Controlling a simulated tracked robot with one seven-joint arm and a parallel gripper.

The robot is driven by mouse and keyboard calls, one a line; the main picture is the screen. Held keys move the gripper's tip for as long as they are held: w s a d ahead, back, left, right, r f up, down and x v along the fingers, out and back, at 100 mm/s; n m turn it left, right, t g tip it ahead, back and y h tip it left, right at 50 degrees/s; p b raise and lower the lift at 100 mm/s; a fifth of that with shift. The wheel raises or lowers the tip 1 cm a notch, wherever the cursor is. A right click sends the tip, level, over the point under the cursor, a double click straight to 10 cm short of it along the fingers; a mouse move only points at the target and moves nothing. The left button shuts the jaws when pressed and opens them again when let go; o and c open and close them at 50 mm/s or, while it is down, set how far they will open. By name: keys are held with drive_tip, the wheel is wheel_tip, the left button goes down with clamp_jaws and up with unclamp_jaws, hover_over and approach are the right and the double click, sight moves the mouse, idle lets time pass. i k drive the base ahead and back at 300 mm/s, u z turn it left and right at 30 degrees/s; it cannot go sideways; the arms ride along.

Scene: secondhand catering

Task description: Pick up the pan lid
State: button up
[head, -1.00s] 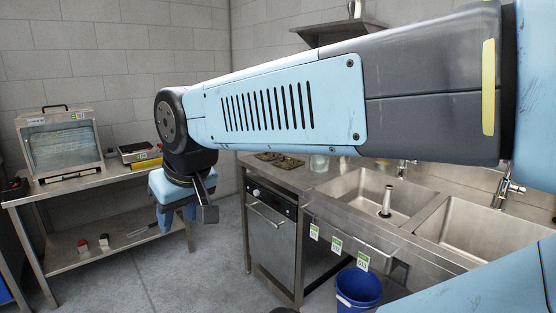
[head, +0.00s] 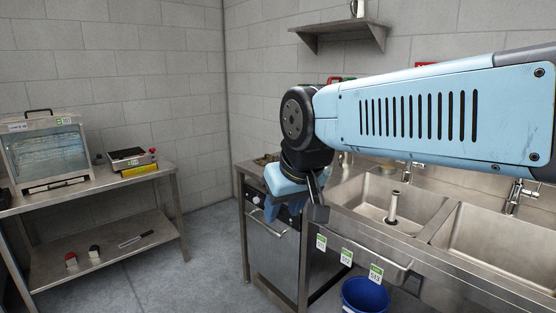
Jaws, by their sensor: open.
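I cannot make out a pan lid in this view. My gripper (head: 264,212) hangs below the dark wrist joint, in front of the left end of the steel sink counter (head: 345,222). My gripper and forearm hide part of the counter top and the front of the undercounter appliance.
Small brown items (head: 266,159) sit at the counter's back left. Two sink basins (head: 375,205) lie to the right. A blue bucket (head: 365,297) stands on the floor. The left steel table (head: 110,180) holds a glass-fronted cabinet (head: 45,150) and a scale (head: 130,159). Floor between is clear.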

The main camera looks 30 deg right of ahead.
sight(264, 161)
drive_tip(key=z, duration=0.25)
drive_tip(key=i, duration=1.25)
drive_tip(key=u, duration=0.65)
